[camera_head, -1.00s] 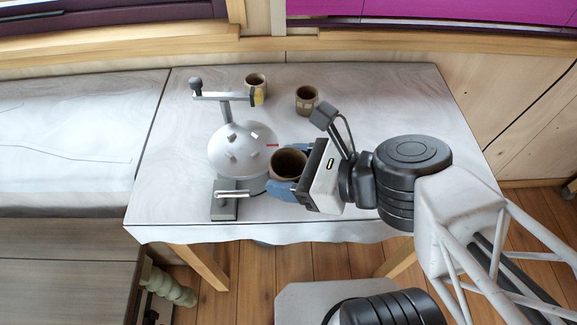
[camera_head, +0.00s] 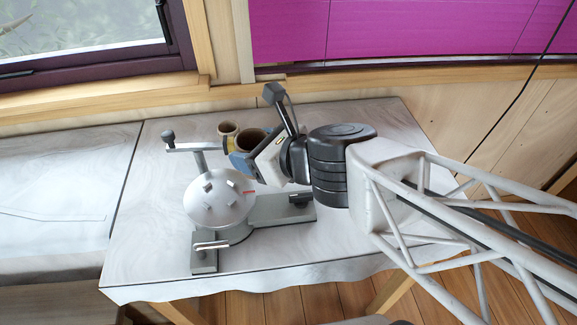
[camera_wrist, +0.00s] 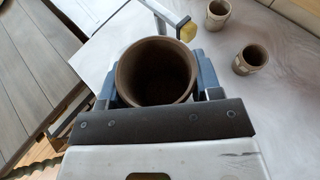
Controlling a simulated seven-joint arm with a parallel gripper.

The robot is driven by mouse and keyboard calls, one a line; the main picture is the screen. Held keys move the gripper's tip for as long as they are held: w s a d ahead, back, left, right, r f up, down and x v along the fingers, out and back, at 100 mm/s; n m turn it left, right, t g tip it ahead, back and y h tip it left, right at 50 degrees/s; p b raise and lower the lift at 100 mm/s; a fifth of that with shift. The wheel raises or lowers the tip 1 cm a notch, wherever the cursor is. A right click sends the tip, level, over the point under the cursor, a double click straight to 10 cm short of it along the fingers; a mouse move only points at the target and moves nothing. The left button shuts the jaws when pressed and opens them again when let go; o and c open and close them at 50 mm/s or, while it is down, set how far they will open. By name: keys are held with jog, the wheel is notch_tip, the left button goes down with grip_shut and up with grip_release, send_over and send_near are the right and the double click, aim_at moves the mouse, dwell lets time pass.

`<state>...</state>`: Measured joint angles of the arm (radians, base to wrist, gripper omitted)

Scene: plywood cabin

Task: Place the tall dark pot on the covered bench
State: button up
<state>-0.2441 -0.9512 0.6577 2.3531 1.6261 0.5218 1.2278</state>
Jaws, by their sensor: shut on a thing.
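The tall dark pot (camera_head: 249,138) is brown with a dark open mouth, and its lower part is hidden. My gripper (camera_head: 252,149) is shut on it, with blue fingers on both sides. The wrist view shows the pot (camera_wrist: 157,72) upright between the fingers, its mouth towards the camera. It appears held above the white, cloth-covered table, behind and right of the grey domed device. A pale covered bench surface (camera_head: 55,185) lies at the left, adjoining the table (camera_head: 345,245).
The domed device (camera_head: 220,198), with a crank arm and grey base, stands close to the held pot. A small brown cup (camera_head: 228,128) is behind it; the wrist view shows another cup (camera_wrist: 250,58). A window and wall close off the back. The bench surface looks clear.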

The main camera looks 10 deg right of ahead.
jog(key=shift+w+a+f+m+t+h, duration=0.2)
jog(key=shift+w+a+m+t+h, duration=0.45)
jog(key=shift+w+a+m+h, duration=2.2)
jog(key=shift+w+d+f+m+t+h, duration=0.2)
jog(key=shift+w+m+t+h, duration=0.7)
jog(key=shift+w, duration=4.2)
jog(key=shift+w+a+f+m+t+h, duration=0.35)
jog(key=shift+w+a+m+h, duration=1.5)
jog(key=shift+w, duration=2.15)
jog(key=w+a+f+m+g+h, duration=0.1)
jog(key=a+f+m+g+h, duration=0.2)
jog(key=a, duration=0.8)
jog(key=shift+w+f+m+g+h, duration=0.35)
jog(key=shift+f+m+h, duration=0.7)
jog(key=shift+m+h, duration=1.35)
jog(key=shift+f, duration=3.15)
jog(key=shift+f, duration=0.1)
